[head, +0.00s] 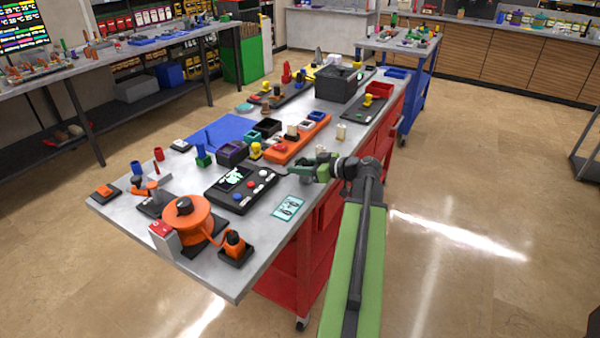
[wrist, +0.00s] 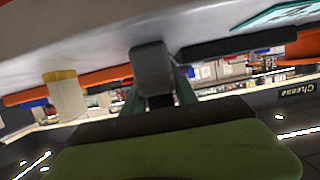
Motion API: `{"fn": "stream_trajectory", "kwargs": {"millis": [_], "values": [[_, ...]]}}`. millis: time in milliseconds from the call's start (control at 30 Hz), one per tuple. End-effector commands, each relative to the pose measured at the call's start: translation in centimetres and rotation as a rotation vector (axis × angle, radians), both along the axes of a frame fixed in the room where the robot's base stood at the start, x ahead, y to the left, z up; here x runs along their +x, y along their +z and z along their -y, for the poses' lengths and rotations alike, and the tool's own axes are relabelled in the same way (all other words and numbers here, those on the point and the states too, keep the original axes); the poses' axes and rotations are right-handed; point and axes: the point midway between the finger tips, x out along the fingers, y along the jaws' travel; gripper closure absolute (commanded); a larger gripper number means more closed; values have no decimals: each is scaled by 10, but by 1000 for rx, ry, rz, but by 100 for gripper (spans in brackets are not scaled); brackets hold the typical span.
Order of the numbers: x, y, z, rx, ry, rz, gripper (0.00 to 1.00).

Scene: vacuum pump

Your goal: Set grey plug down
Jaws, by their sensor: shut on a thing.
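My gripper (head: 305,173) reaches over the right edge of the workbench (head: 270,250), low near its top, in the head view. In the wrist view my gripper (wrist: 160,98) is shut on the grey plug (wrist: 152,66), a small grey block between the green fingers. The plug's far end overlaps the pale bench top, which lies at the top of that tilted view. I cannot tell whether the plug touches the bench. In the head view I cannot make the plug out in the jaws.
A black control panel (head: 241,187) with knobs and a teal card (head: 288,208) lie beside my gripper. An orange tray (head: 298,139) with small blocks lies behind it. An orange pump (head: 187,219) stands at the near end. A cream block with a yellow end (wrist: 65,94) shows in the wrist view.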

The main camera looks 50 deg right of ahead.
Motion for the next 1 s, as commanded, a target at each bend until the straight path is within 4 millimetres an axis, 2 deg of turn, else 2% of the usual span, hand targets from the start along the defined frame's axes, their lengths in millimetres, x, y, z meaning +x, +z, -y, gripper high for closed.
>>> {"fn": "stream_trajectory", "kwargs": {"millis": [233, 267, 433, 767, 867, 1000], "values": [[0, -2, 0, 0, 1, 0, 100], [0, -2, 0, 0, 1, 0, 65], [0, -1, 0, 0, 1, 0, 44], [1, 4, -1, 0, 1, 0, 44], [-13, 9, 3, 1, -1, 0, 44], [-45, 21, 10, 0, -2, 0, 44]]}}
